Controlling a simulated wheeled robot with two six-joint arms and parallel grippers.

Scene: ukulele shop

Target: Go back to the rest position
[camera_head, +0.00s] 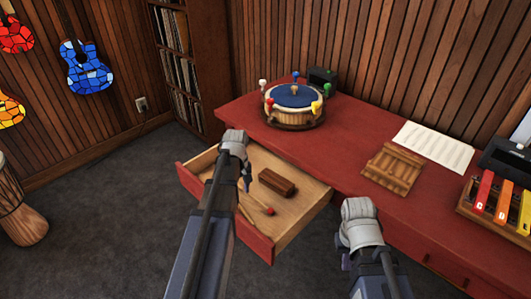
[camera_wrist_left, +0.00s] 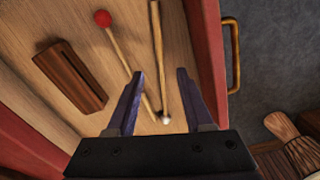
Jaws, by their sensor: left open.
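My left gripper (camera_head: 247,175) is above the open drawer (camera_head: 257,242) in the head view. In the left wrist view the left gripper's two fingers (camera_wrist_left: 160,74) stand apart with nothing held between them. Below them in the drawer are a red-headed mallet (camera_wrist_left: 104,19) and a pale stick (camera_wrist_left: 157,50). A dark brown wooden block (camera_wrist_left: 70,75) lies to their left; it also shows in the head view (camera_head: 277,183). My right arm (camera_head: 360,222) is in front of the red desk at the lower right of the head view; its fingers cannot be made out clearly.
The red desk (camera_head: 345,135) holds a round drum-like piece with coloured pegs (camera_head: 293,102), a ribbed wooden piece (camera_head: 392,168), a music sheet (camera_head: 433,147) and coloured bars (camera_head: 483,192). A hand drum (camera_head: 20,212) stands at the left. Grey floor is clear left of the drawer.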

